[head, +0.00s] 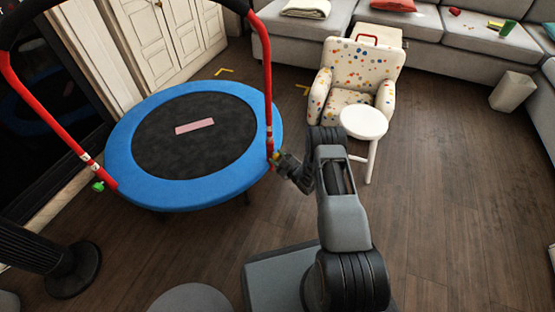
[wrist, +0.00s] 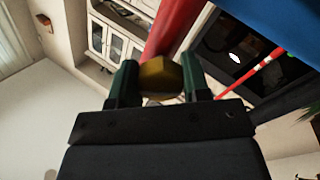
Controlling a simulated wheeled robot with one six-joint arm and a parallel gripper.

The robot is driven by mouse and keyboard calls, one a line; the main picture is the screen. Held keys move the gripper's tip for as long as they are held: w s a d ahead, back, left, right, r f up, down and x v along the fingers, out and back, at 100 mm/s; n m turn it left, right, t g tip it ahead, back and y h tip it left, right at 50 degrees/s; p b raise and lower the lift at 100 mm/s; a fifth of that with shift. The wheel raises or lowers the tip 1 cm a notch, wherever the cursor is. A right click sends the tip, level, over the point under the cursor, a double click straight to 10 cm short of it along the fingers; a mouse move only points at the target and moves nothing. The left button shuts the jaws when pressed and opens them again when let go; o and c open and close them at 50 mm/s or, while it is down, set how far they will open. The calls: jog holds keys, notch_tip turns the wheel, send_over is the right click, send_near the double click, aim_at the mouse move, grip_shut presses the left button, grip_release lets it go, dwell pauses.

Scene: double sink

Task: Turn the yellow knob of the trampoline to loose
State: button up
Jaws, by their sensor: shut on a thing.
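The trampoline (head: 125,128) has a blue padded ring, a dark mat and a red handlebar frame. The yellow knob (wrist: 161,76) sits at the red post (wrist: 176,27) in the wrist view, between the two green fingers of my gripper (wrist: 160,82). My gripper is shut on the knob. In the head view my gripper (head: 278,160) is at the lower end of the right red post (head: 268,90), at the ring's right edge, and mostly covers the yellow knob. A green knob (head: 98,186) is on the lower end of the left red post. Any loose or tight marking is too small to read.
A spotted armchair (head: 350,75) and a white round side table (head: 364,122) stand right of the trampoline. A grey sofa (head: 450,35) lines the back. A black column on a round base (head: 75,272) stands at lower left. The wooden floor (head: 450,200) at right is clear.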

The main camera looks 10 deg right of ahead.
jog(key=n+b, duration=0.1)
jog(key=n, duration=0.2)
jog(key=shift+n, duration=0.4)
jog(key=n+b, duration=0.1)
jog(key=n, duration=0.2)
jog(key=shift+d+n, duration=0.1)
jog(key=shift+n, duration=0.2)
jog(key=n, duration=0.3)
jog(key=shift+r, duration=0.15)
jog(key=shift+n, duration=2)
jog(key=o, duration=0.9)
jog(key=shift+o, duration=0.2)
jog(key=p+v, duration=0.4)
jog(key=v, duration=0.9)
jog(key=shift+s, duration=0.3)
jog(key=shift+d, duration=0.15)
